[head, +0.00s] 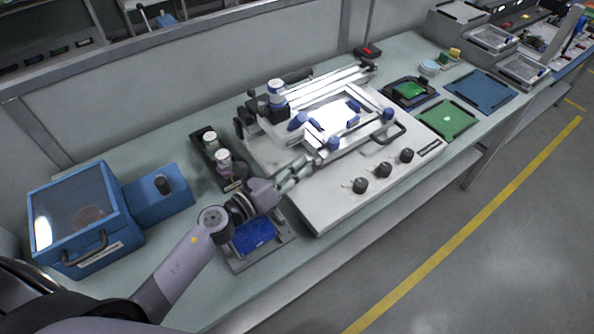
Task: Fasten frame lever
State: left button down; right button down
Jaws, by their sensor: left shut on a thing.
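A white stencil-printing machine (315,205) stands on the bench, with a bright framed panel (333,116) on top. Blue knob-like levers sit around the frame: one at the front corner (334,143), one at the right (389,114) and one at the left (297,124). My left gripper (312,160) reaches in from the lower left to the front corner of the frame. Its fingers are shut at the front-corner lever; the exact contact is small and partly hidden by the fingers. My right gripper is not in view.
Black knobs (384,169) and a black handle (394,134) stand on the machine's front. A blue box with a clear lid (88,254) is at the left. A tray with jars (209,165) stands behind my wrist.

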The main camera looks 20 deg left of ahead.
pick_arm(q)
jog(key=shift+w+a+m+g+h+b, duration=0.1)
jog(key=shift+a+m+g+h+b, duration=0.05)
jog(key=shift+m+g+h+b, duration=0.35)
jog(key=c, duration=1.5)
grip_release()
jog(key=v, duration=1.2)
jog(key=shift+f, duration=0.15)
